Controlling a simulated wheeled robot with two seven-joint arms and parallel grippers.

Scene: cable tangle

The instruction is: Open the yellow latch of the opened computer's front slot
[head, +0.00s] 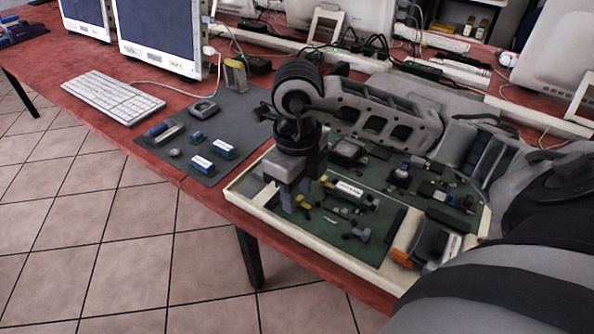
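The opened computer is a green circuit board (377,247) in a shallow cream case (323,257) on the red table. A slot holding a module with a white label (349,190) lies near the front of the board. A small yellow part (303,202), which looks like the latch, shows at the slot's left end, right beside my gripper. My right gripper (288,205) points down over the case's front left corner. Its fingertips are close to the yellow part; I cannot tell if they touch it. The finger gap is not clear. My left gripper is not in view.
A dark mat (240,123) with several small blue-and-white modules (200,164) lies left of the case. A white keyboard (112,97) and monitors stand behind it. Cables run along the table's back.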

